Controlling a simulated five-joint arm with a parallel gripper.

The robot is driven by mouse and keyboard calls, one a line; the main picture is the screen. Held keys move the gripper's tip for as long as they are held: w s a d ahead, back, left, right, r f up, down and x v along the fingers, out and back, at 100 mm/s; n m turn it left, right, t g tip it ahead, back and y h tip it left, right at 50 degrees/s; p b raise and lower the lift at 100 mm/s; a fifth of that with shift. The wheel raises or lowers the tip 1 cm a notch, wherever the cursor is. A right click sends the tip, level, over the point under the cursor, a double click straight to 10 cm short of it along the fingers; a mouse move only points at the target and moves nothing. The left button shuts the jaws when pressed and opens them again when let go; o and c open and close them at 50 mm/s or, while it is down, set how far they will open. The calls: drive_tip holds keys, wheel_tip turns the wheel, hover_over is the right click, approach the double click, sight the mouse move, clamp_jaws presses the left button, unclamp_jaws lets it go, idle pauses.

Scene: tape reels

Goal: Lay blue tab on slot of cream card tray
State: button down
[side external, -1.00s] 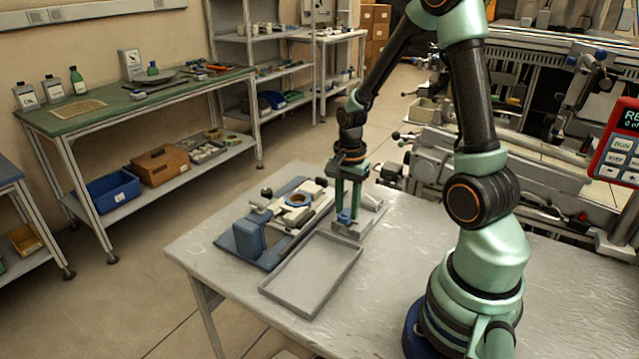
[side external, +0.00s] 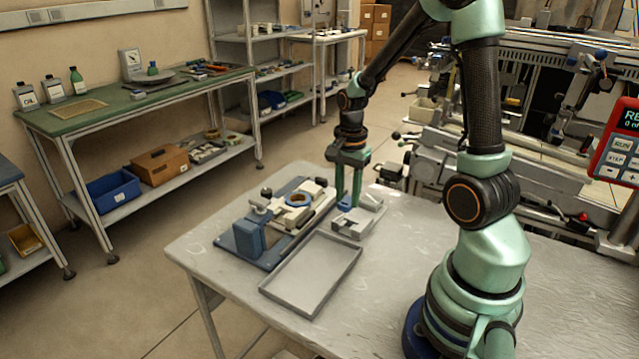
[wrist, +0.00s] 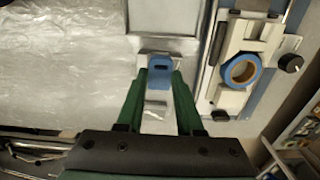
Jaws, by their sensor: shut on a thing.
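The blue tab (wrist: 159,78) is a small rounded piece with a dark oblong mark. My gripper (wrist: 158,74) is shut on it in the wrist view, one green finger on each side. In the side external view my gripper (side external: 347,203) points down at the back of a small pale block-like holder (side external: 352,228), with a bit of blue showing at its fingertips. This pale holder may be the cream card tray; part of it shows beneath the tab in the wrist view (wrist: 157,109). Its slot is not clear, and I cannot tell whether the tab touches it.
A blue-based fixture (side external: 249,238) with cream blocks and a blue-rimmed reel (side external: 298,200) stands to the left. A shallow empty grey tray (side external: 273,292) lies in front. The right part of the table (side external: 560,295) is clear.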

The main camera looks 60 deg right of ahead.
drive_tip(key=w+a+r, duration=0.3)
drive_tip(key=w+r, duration=0.4)
drive_tip(key=r, duration=0.2)
drive_tip(key=w+a+r, duration=0.4)
drive_tip(key=w+r, duration=0.3)
drive_tip(key=r, duration=0.1)
hover_over(280, 222)
wheel_tip(280, 222, down, 20)
drive_tip(key=shift+r, duration=0.15)
drive_tip(key=shift+f, duration=0.4)
drive_tip(key=shift+f, duration=0.2)
drive_tip(key=c, duration=0.5)
unclamp_jaws()
drive_tip(key=shift+c, duration=0.2)
